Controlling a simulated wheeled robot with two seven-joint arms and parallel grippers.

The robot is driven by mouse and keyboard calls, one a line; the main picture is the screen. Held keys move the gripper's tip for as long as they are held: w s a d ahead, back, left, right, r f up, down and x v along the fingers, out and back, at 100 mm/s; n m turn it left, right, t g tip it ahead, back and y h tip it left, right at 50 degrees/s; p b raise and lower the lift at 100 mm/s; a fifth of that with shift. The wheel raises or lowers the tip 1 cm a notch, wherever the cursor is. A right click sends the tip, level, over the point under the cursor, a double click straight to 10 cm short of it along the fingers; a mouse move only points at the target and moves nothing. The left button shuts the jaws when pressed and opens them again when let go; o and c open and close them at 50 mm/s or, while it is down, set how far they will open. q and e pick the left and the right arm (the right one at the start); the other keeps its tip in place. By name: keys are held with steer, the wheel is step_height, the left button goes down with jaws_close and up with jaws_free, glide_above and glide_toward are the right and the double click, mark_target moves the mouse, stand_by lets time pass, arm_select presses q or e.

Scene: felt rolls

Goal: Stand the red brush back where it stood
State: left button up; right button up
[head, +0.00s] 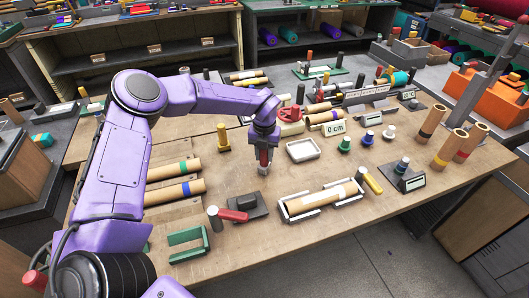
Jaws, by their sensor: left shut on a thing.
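My left gripper (264,147) points straight down over the middle of the table (330,232). It is shut on the red brush (264,157), which is upright with a grey lower end. The fingers hide part of the brush, and I cannot tell whether its lower end touches the table. A white tray (303,150) lies just right of it, and a dark block with a knob (247,207) is nearer the front. My right gripper is not in view.
A cardboard roll lies in a white cradle (325,198) at front. A red-handled tool (233,215) and a green bracket (188,243) are front left. Banded rolls (175,193) lie left; upright tubes (433,120) stand right. A yellow-topped post (223,137) stands left of the gripper.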

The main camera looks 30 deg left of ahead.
arm_select(q)
steer(key=shift+r, duration=0.1)
steer(key=shift+f+b, duration=0.35)
steer(key=shift+f, duration=0.15)
stand_by(0.3)
steer(key=o, duration=1.1)
step_height(320, 180, up, 9)
steer(key=shift+r+b, duration=0.15)
steer(key=shift+b, duration=0.9)
steer(key=shift+r, duration=0.6)
